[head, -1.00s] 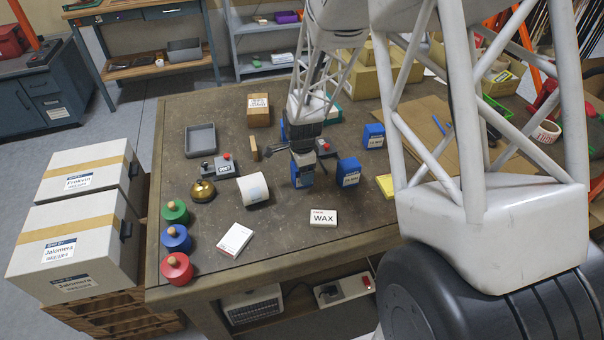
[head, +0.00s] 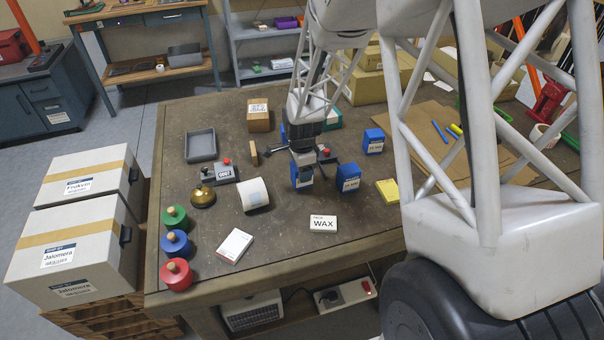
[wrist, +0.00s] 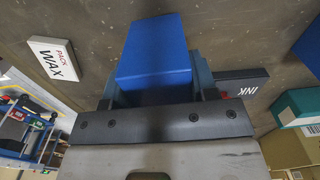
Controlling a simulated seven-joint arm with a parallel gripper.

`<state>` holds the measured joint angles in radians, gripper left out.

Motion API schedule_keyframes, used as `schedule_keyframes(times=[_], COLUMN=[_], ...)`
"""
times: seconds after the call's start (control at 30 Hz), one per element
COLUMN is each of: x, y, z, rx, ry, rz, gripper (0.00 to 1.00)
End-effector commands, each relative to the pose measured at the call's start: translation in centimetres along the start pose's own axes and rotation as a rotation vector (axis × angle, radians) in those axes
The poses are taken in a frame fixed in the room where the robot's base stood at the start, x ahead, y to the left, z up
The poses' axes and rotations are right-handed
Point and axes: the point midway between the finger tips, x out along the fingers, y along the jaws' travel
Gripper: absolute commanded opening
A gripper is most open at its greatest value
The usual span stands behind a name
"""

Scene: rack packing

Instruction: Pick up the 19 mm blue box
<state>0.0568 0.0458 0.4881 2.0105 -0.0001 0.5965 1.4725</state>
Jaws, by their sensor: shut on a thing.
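My gripper (head: 302,166) is shut on a blue box (head: 302,180) over the middle of the workbench. In the wrist view the blue box (wrist: 155,48) sits between the two fingers and sticks out past them. Its label is too small to read in the head view. Whether its underside touches the bench, I cannot tell. A second blue box (head: 348,178) with a white label stands just right of it. A third blue box (head: 374,141) stands farther back on the right. Another blue item (head: 283,133) is partly hidden behind the gripper.
A white WAX pack (head: 323,223) lies in front, and a yellow block (head: 387,191) lies to the right. A white roll (head: 253,194), a brass bell (head: 203,196) and a grey tray (head: 201,146) are on the left. A dark INK item (wrist: 240,82) is close beside one finger.

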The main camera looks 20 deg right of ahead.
Motion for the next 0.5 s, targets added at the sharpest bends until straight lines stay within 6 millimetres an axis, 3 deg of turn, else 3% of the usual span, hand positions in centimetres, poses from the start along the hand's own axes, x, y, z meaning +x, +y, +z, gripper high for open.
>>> schedule_keyframes(times=[0.1, 0.5], x=[-1.8, -2.1], y=[-0.1, 6.2], z=[0.0, 0.6], rx=[0.000, 0.000], ry=[0.000, 0.000], rz=[-0.003, 0.000], gripper=[0.26, 0.26])
